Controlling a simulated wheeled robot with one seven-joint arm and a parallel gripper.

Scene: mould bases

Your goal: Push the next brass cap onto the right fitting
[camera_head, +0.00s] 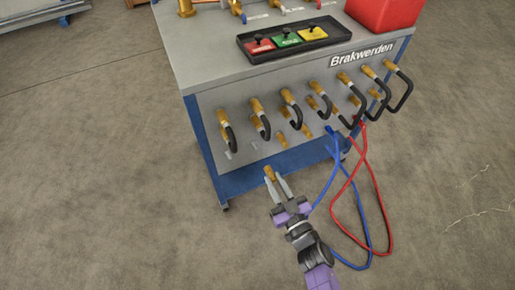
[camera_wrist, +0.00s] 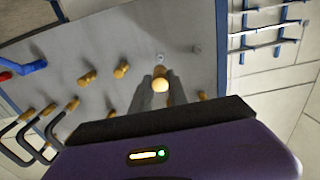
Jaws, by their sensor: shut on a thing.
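My gripper (camera_head: 276,182) is shut on a brass cap (camera_head: 270,173) and holds it in front of the lower part of the grey panel (camera_head: 205,118). In the wrist view the cap (camera_wrist: 160,86) shows its round pale end between the two dark fingers. A bare silvery fitting (camera_wrist: 161,57) sticks out of the panel just above the cap in that view, apart from it. In the head view pale bare fittings (camera_head: 228,154) show at the left of the lower row. Brass pieces (camera_head: 283,138) sit on fittings further right in that row.
An upper row of brass connectors with black hose loops (camera_head: 262,127) juts out above my gripper. Blue (camera_head: 329,185) and red (camera_head: 389,225) hoses hang to the right and lie on the floor. A black tray (camera_head: 293,40) and red box (camera_head: 383,13) stand on top.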

